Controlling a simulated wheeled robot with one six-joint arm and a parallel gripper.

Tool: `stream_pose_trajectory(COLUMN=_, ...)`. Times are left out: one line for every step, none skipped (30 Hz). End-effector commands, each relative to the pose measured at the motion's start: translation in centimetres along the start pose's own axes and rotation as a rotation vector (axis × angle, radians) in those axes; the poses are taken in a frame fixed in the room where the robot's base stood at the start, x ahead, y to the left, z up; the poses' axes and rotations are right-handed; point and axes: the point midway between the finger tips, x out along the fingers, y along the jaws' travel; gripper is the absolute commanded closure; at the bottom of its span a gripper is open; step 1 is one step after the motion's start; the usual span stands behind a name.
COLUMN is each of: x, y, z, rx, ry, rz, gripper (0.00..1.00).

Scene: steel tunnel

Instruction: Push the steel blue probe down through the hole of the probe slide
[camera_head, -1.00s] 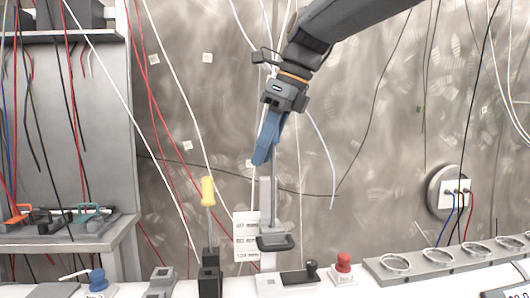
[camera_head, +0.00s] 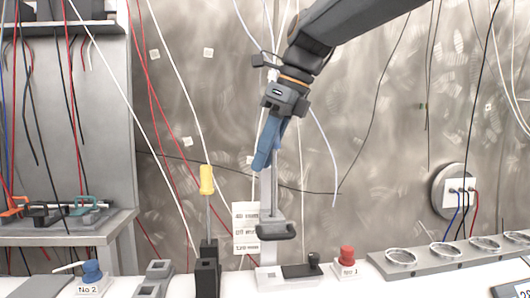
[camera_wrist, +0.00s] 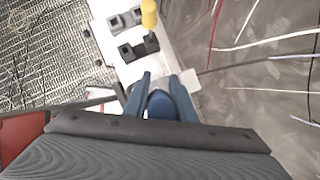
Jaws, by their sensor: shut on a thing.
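My gripper (camera_head: 261,165) has blue fingers and points down and slightly left above the bench. In the wrist view the fingers (camera_wrist: 161,84) are close around a rounded steel blue piece, which looks like the probe (camera_wrist: 160,104). In the head view I cannot tell the probe apart from the fingers. The probe slide appears to be the upright with a dark, flat carriage (camera_head: 277,231), below the fingertips and slightly right. A grey upright (camera_head: 272,195) rises from the carriage toward my gripper. The hole and the probe's lower end cannot be made out.
A yellow-handled tool (camera_head: 206,180) stands in a black holder left of the slide. A dark clamp (camera_head: 300,270) and a red knob (camera_head: 346,254) are to its right. A grey rack with several rings (camera_head: 445,249) lies farther right. Loose wires hang behind.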

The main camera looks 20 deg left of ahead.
Motion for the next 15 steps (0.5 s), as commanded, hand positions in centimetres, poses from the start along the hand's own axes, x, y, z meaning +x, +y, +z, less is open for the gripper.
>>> stream_pose_trajectory(x=0.3, y=0.0, z=-0.1, rx=0.0, ry=0.0, rz=0.0, gripper=1.0)
stream_pose_trajectory(x=0.5, y=0.0, z=-0.2, rx=0.0, ry=0.0, rz=0.0, gripper=1.0)
stream_pose_trajectory(x=0.7, y=0.0, z=-0.3, rx=0.0, ry=0.0, rz=0.0, gripper=1.0)
stream_pose_trajectory(x=0.9, y=0.0, z=-0.3, rx=0.0, ry=0.0, rz=0.0, gripper=1.0)
stream_pose_trajectory(x=1.0, y=0.0, z=-0.4, rx=0.0, ry=0.0, rz=0.0, gripper=1.0)
stream_pose_trajectory(x=1.2, y=0.0, z=-0.5, rx=0.0, ry=0.0, rz=0.0, gripper=1.0)
stream_pose_trajectory(x=1.4, y=0.0, z=-0.5, rx=0.0, ry=0.0, rz=0.0, gripper=1.0)
stream_pose_trajectory(x=1.5, y=0.0, z=-0.6, rx=0.0, ry=0.0, rz=0.0, gripper=1.0)
stream_pose_trajectory(x=1.7, y=0.0, z=-0.7, rx=0.0, ry=0.0, rz=0.0, gripper=1.0)
stream_pose_trajectory(x=1.8, y=0.0, z=-0.7, rx=0.0, ry=0.0, rz=0.0, gripper=1.0)
stream_pose_trajectory(x=2.0, y=0.0, z=-0.8, rx=0.0, ry=0.0, rz=0.0, gripper=1.0)
stream_pose_trajectory(x=2.2, y=0.0, z=-0.9, rx=0.0, ry=0.0, rz=0.001, gripper=1.0)
stream_pose_trajectory(x=2.4, y=0.0, z=-1.0, rx=0.0, ry=0.0, rz=0.001, gripper=1.0)
stream_pose_trajectory(x=2.5, y=0.0, z=-1.0, rx=0.0, ry=0.0, rz=0.001, gripper=1.0)
stream_pose_trajectory(x=2.7, y=0.0, z=-1.1, rx=0.0, ry=0.0, rz=0.0, gripper=1.0)
